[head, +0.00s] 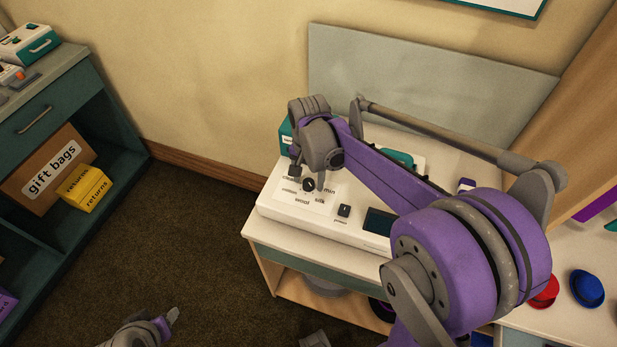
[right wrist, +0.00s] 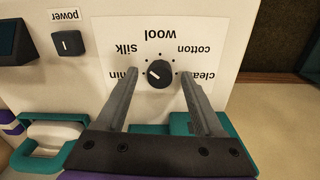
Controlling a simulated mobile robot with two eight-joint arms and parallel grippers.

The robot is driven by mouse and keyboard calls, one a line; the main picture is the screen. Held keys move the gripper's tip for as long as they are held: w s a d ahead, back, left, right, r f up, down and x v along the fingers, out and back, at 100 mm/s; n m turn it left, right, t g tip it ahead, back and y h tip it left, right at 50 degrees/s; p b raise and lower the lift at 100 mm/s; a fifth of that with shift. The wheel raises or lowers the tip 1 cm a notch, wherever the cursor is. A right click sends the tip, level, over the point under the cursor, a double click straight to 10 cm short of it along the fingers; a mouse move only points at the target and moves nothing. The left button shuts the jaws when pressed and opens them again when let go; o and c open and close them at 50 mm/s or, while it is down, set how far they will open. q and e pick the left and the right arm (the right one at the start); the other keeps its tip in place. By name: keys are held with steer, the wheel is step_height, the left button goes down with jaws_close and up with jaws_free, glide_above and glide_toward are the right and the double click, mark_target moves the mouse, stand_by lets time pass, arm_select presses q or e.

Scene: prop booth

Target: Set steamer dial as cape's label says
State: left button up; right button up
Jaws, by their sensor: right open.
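The white steamer (head: 375,228) stands on a small cabinet. Its black dial (head: 308,184) shows in the right wrist view (right wrist: 159,74) with the labels upside down: clean, cotton, wool, silk and min. The dial's white mark points left in that view, to the min and silk side; the exact setting is hard to tell. My right gripper (head: 308,176) is open over the dial, its fingers (right wrist: 160,84) apart on either side of the knob. My left gripper (head: 168,322) is low at the bottom edge, partly cut off. I see no cape or cape label.
A power switch (head: 344,211) and a dark screen (head: 379,221) sit on the steamer right of the dial. A teal-handled part (right wrist: 50,142) lies close by my right gripper.

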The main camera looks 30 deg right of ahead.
mark_target(308, 182)
step_height(308, 182, up, 11)
steer(key=shift+p, duration=0.4)
steer(key=shift+f, duration=0.1)
stand_by(0.4)
